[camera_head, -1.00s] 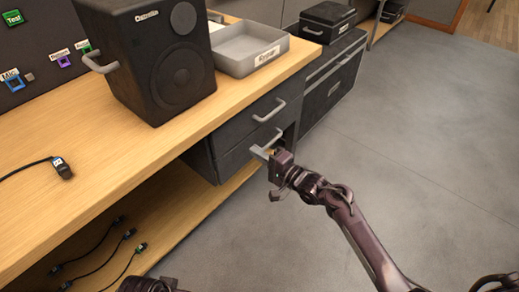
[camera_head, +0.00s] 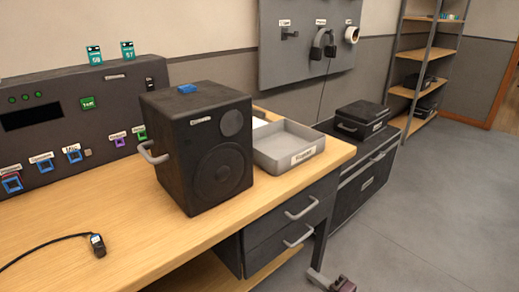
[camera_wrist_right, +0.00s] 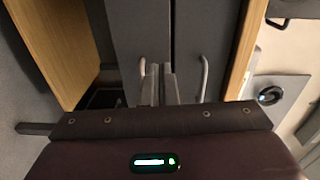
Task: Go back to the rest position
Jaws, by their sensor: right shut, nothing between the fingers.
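My right gripper (camera_head: 318,277) is at the bottom edge of the head view, in front of and below the desk drawers. In the right wrist view its two grey fingers (camera_wrist_right: 163,85) are together with nothing between them. They point at the dark drawer fronts, between the two bar handles, and hold neither one. The upper drawer handle (camera_head: 301,208) and lower drawer handle (camera_head: 299,235) are in plain view in the head view, and both drawers look closed. My left gripper is not in view.
A black speaker (camera_head: 205,150) and a grey tray (camera_head: 290,155) stand on the wooden desk (camera_head: 130,225). A cable with a plug (camera_head: 97,245) lies at left. A dark case (camera_head: 362,118) sits on a chest beyond the desk. The grey floor (camera_head: 440,210) at right is clear.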

